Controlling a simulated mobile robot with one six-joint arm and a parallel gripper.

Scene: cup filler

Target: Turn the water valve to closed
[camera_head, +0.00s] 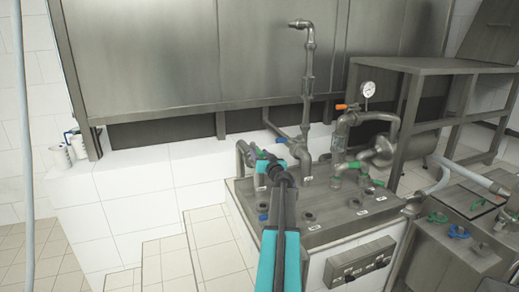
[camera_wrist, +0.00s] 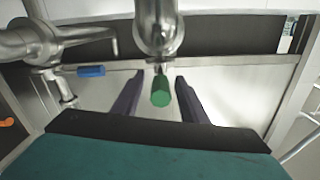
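In the wrist view, a valve with a green handle (camera_wrist: 160,92) hangs under a metal pipe body (camera_wrist: 158,25). The handle's end points toward the camera. My gripper (camera_wrist: 160,80) is open, with one dark finger on each side of the green handle and a visible gap to both. A blue handle (camera_wrist: 91,71) sits on a pipe to the left. In the head view, my gripper (camera_head: 264,162) is at the left pipes of the metal filling station, and my arm hides the handle there. I cannot read which valve is the water valve.
In the head view, a blue handle (camera_head: 281,140) is just behind my gripper and another blue handle (camera_head: 263,218) is low beside my arm. Green handles (camera_head: 352,165), an orange handle (camera_head: 341,106) and a gauge (camera_head: 368,89) are to the right. White tiled steps (camera_head: 160,262) are at left.

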